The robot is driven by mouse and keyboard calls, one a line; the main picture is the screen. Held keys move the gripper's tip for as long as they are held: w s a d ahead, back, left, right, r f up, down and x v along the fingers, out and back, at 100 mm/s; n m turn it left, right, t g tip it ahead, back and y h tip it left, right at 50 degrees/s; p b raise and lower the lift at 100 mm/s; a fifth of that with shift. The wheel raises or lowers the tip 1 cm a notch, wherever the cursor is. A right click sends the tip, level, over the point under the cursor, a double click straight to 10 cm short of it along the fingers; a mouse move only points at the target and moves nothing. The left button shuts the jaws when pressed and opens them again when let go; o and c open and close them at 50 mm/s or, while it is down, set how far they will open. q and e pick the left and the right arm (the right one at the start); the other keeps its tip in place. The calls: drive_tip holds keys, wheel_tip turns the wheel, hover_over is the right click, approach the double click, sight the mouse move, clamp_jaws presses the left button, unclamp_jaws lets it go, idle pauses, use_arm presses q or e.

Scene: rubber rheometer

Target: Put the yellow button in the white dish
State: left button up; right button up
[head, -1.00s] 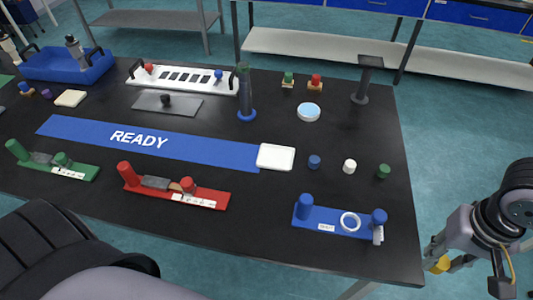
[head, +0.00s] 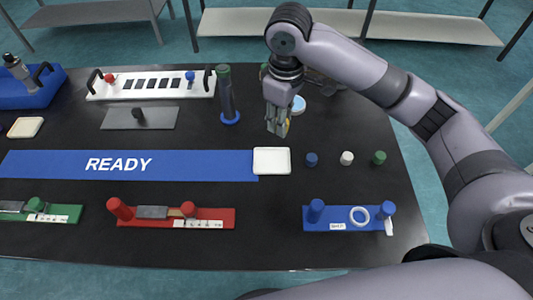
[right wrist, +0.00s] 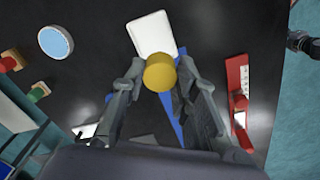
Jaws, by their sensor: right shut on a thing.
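The yellow button (right wrist: 160,73) is held between the fingertips of my right gripper (head: 279,128), which is shut on it above the table. In the head view only a small yellow patch of it shows beside the fingers. The white dish (head: 272,171) is a flat, square, empty tray at the right end of the blue READY strip. My right gripper appears just behind the dish in the head view, with the button apart from it. In the right wrist view the dish (right wrist: 151,30) lies just beyond the button. My left gripper is not seen.
Blue (head: 311,159), white (head: 347,158) and green (head: 379,158) buttons stand right of the dish. A blue fixture (head: 345,226) and a red fixture (head: 157,222) lie in front. A dark post (head: 226,96) on a blue base rises behind the dish. A round light-blue dish (right wrist: 56,41) is nearby.

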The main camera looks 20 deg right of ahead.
sight(272, 161)
use_arm(q)
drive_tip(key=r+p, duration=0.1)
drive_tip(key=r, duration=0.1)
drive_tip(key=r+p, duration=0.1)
drive_tip(key=p, duration=0.1)
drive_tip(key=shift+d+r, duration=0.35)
use_arm(e)
drive_tip(key=w+f+n, duration=0.1)
drive_tip(key=f, duration=0.5)
drive_tip(key=w+f+n, duration=0.1)
drive_tip(key=f+n, duration=0.1)
drive_tip(key=f, duration=0.4)
drive_tip(key=w+f+n, duration=0.1)
drive_tip(key=f, duration=0.5)
drive_tip(key=shift+w+a+f+n+g, duration=0.25)
drive_tip(key=shift+w+a+n+g, duration=0.05)
drive_tip(key=shift+a+n, duration=0.1)
drive_tip(key=shift+f, duration=0.15)
drive_tip(key=o, duration=1)
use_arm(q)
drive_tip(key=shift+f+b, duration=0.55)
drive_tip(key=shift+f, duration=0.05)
use_arm(e)
wheel_tip(272, 161, up, 12)
drive_tip(key=shift+r, duration=0.2)
